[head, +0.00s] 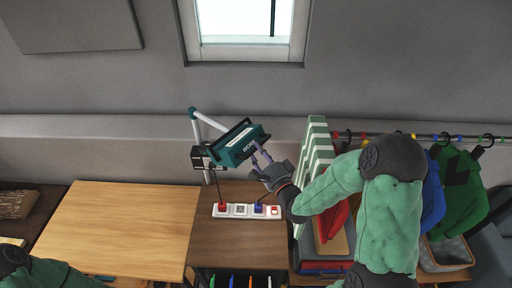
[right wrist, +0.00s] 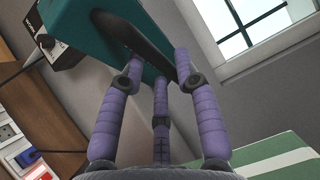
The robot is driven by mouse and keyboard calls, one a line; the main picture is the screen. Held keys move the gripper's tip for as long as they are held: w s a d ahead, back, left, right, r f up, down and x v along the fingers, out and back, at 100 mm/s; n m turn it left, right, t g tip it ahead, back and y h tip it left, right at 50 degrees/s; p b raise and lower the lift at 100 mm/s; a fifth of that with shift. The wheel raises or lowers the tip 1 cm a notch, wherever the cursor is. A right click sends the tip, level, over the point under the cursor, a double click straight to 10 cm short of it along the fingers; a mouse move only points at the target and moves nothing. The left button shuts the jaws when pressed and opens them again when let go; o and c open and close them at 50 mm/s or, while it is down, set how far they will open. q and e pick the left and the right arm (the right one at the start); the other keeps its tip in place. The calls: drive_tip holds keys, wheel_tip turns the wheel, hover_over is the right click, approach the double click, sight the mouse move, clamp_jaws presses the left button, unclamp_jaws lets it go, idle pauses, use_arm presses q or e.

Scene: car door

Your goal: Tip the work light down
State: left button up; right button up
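The work light (head: 240,146) is a teal box lamp with white lettering, mounted on a white jointed arm above the dark brown table. It sits tilted in the head view. In the right wrist view its teal housing (right wrist: 75,25) fills the upper left, with a black bar-like handle (right wrist: 130,35) in front. My right gripper (head: 262,152) is at the lamp's right side. Its purple fingers (right wrist: 159,65) are apart, on either side of the handle's near end; I cannot tell whether they touch it. My left gripper is out of view; only the left arm shows at bottom left.
A power strip (head: 246,211) with red and blue plugs lies on the dark table below the lamp. A light wooden table (head: 120,225) stands to the left. Green-and-white striped boards (head: 317,150) and a clothes rail with garments (head: 460,180) are on the right. A window (head: 245,25) is above.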

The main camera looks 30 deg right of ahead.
drive_tip(key=shift+w+r, duration=0.1)
drive_tip(key=shift+w, duration=0.9)
clamp_jaws()
drive_tip(key=shift+f+b, duration=0.25)
drive_tip(key=shift+b, duration=0.2)
drive_tip(key=shift+w+a+f+m+t+h+b, duration=0.15)
drive_tip(key=shift+f+m+t+b, duration=0.45)
drive_tip(key=shift+b, duration=2.5)
drive_tip(key=shift+w+f+m+t+h+b, duration=0.2)
drive_tip(key=shift+f+t+b, duration=0.75)
drive_tip(key=shift+b, duration=2.1)
drive_tip(key=shift+w+a+f+m+t+h+b, duration=0.2)
drive_tip(key=shift+f+m+t+b, duration=0.55)
drive_tip(key=shift+b, duration=2.35)
drive_tip(key=shift+s+d+f+n, duration=0.1)
drive_tip(key=shift+d+f+n, duration=0.05)
drive_tip(key=shift+d+n, duration=0.1)
unclamp_jaws()
